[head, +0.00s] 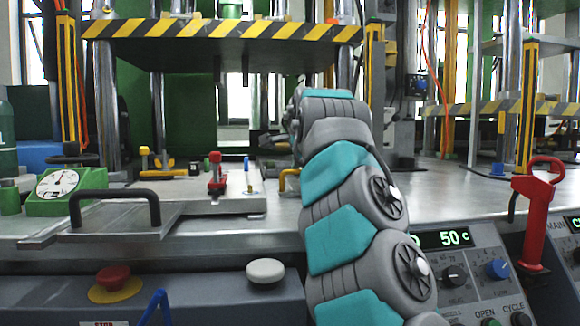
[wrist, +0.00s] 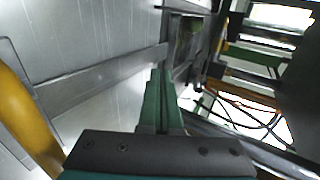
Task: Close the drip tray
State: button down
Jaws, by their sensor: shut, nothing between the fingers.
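The drip tray (head: 118,222) appears to be the flat metal tray at the front left of the bench in the head view. It has a black bar handle (head: 115,192) and juts out past the bench's front edge. My gripper (head: 268,141) is over the bench, to the right of and beyond the tray, apart from it. My arm hides part of the gripper there. In the wrist view my gripper's green fingers (wrist: 160,98) are together with nothing between them. I cannot make out the tray in the wrist view.
A green dial gauge (head: 62,187) stands left of the handle. A red clamp (head: 216,175) and a small blue-topped pin (head: 247,174) stand on a plate behind the tray. A striped press platen (head: 220,30) hangs above. A red lever (head: 537,215) is at the right.

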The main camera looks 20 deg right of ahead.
aim_at(292, 179)
jog(key=p+x, duration=0.1)
jog(key=x, duration=0.4)
jog(key=shift+w+a+r+p, duration=0.1)
jog(key=shift+w+r+p, duration=0.1)
jog(key=shift+p, duration=0.15)
jog(key=shift+w+d+p, duration=0.25)
jog(key=shift+w+p, duration=0.4)
jog(key=shift+w, duration=0.2)
jog(key=shift+w+d+p, duration=0.3)
jog(key=shift+w+p, duration=0.35)
jog(key=shift+w, duration=0.15)
jog(key=shift+f, duration=0.1)
